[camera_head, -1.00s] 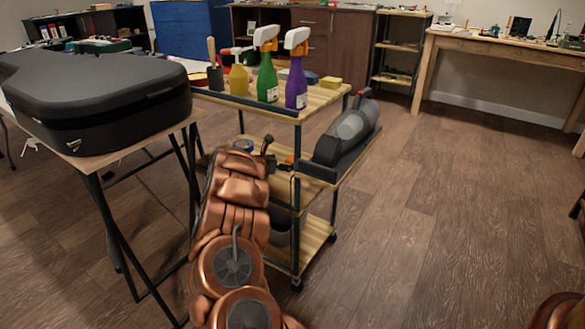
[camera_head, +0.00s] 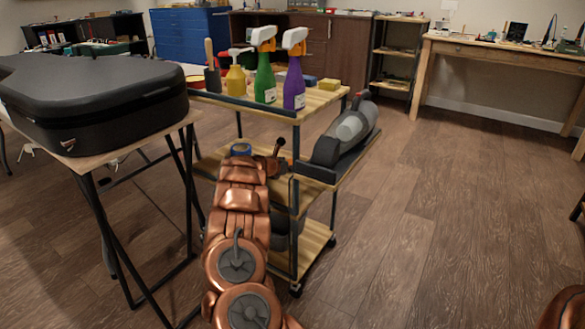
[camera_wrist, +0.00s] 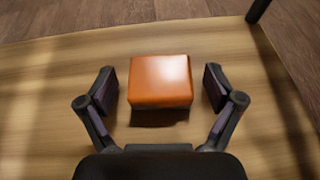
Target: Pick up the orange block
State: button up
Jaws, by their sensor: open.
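The orange block (camera_wrist: 160,80) lies on a wooden shelf (camera_wrist: 50,80) in the wrist view. My gripper (camera_wrist: 161,84) is open, with one finger to the left and one to the right of the block. Gaps show between the block and both fingers, and nothing is held. In the head view my copper arm reaches to the middle shelf of the cart (camera_head: 320,228).
Spray bottles, green (camera_head: 265,77) and purple (camera_head: 294,84), stand on the cart's top. A vacuum-like grey tool (camera_head: 346,130) sits on the cart's side shelf. A black guitar case (camera_head: 95,95) lies left. Floor is clear at right.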

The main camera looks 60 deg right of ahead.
jog(key=c, duration=1.2)
